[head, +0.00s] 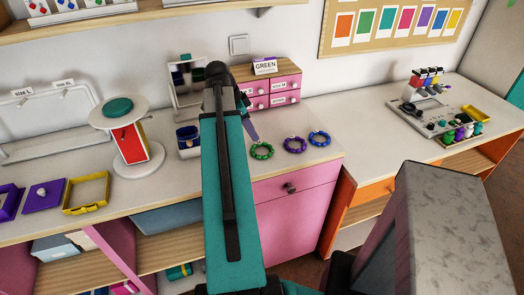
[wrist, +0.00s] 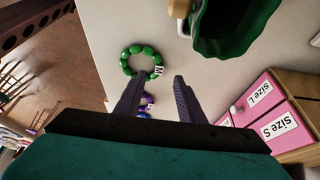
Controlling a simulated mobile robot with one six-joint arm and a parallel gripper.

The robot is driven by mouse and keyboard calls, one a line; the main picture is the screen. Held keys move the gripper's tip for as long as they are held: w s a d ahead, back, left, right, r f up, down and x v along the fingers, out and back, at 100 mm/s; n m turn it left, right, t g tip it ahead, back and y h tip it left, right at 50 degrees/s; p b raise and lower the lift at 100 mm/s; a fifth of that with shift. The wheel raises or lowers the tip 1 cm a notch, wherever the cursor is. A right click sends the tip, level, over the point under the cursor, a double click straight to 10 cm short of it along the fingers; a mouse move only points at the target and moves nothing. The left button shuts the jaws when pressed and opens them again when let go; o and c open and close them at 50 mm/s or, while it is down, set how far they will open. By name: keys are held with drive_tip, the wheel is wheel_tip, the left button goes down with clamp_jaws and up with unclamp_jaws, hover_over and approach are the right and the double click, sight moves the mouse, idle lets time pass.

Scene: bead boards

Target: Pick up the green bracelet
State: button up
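The green bracelet (head: 262,157) lies flat on the white counter as a ring of green beads with a small white tag. It is the leftmost of three bracelets in the head view. In the head view my gripper (head: 254,136) is just above and left of the bracelet, partly hidden by my arm.
A purple bracelet (head: 295,150) and a blue bracelet (head: 319,143) lie to the right. Pink drawers (head: 285,85) with a "GREEN" sign (head: 265,66) stand behind. The counter in front of the bracelets is clear.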

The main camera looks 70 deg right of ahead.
sight(259, 142)
drive_tip(key=shift+f, duration=0.1)
drive_tip(key=shift+p+x, duration=0.7)
drive_tip(key=shift+x, duration=1.75)
drive_tip(key=shift+s, duration=0.15)
clamp_jaws()
